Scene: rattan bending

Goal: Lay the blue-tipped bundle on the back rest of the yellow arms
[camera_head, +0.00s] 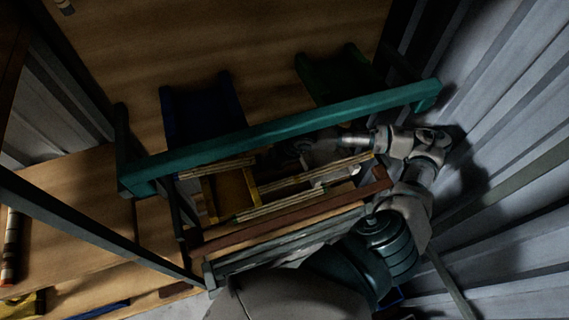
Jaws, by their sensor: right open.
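The yellow arms (235,196) show below the teal beam, left of the middle. Several tan bundles lie across or beside them: one along the beam's lower left (216,169), one to the right (318,177), one nearer me (282,207). Their tip colours are too dark and small to read, so I cannot tell which is blue-tipped. My right arm comes in from the right. My right gripper (300,149) is a dark shape just below the beam, partly hidden by it, open, above the right bundle. I cannot see anything held. My left gripper is not in view.
The teal beam (270,132) crosses between me and a blue rack (205,110) and a green rack (335,78). A red-brown bar (270,229) runs nearer me. A bundle with a reddish end (10,247) lies far left. Corrugated wall (510,120) stands close on the right.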

